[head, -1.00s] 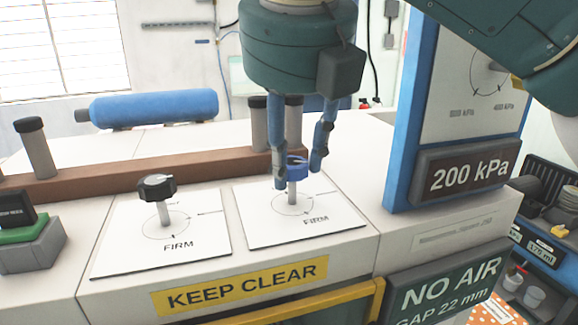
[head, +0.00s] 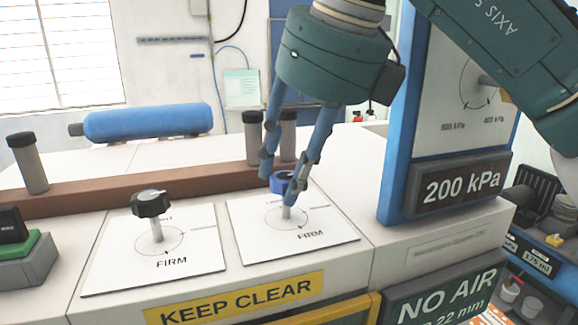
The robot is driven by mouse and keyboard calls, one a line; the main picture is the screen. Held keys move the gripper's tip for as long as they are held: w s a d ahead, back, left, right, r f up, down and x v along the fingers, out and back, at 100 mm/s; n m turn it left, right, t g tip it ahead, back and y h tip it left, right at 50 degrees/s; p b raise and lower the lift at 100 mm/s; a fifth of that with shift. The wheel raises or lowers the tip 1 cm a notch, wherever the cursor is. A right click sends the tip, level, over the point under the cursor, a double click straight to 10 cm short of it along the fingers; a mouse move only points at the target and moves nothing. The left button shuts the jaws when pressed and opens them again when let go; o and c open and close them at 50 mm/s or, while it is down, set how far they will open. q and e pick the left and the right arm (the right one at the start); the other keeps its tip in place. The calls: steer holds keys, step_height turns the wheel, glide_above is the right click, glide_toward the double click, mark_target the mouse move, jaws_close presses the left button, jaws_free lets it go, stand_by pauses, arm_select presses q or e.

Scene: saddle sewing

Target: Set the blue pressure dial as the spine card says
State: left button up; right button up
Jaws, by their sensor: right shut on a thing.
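The blue pressure dial (head: 281,183) stands on a short post above a white plate (head: 335,248) marked with a circle and FIRM. My right gripper (head: 285,175) reaches down from above, tilted, with its two blue fingers shut on the dial, one on each side. The fingers hide part of the dial, so its pointer cannot be read. A gauge sign (head: 465,130) at the right has a 200 kPa readout (head: 460,187). A small pale sheet (head: 242,88) hangs on the back wall; its text is too small to read. My left gripper is out of view.
A black knob (head: 151,203) stands on a similar FIRM plate to the left. Behind are a brown rail (head: 130,189) with dark-capped posts and a blue cylinder (head: 148,122). A KEEP CLEAR label and a NO AIR sign (head: 445,300) are in front.

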steer(key=shift+w+r, duration=0.1)
steer(key=shift+r, duration=0.05)
stand_by(0.3)
steer(key=o, duration=1.1)
steer(key=shift+c, duration=0.2)
steer(key=shift+o, duration=0.2)
steer(key=shift+d, duration=0.1)
steer(key=v, duration=1.2)
steer(key=shift+d, duration=0.1)
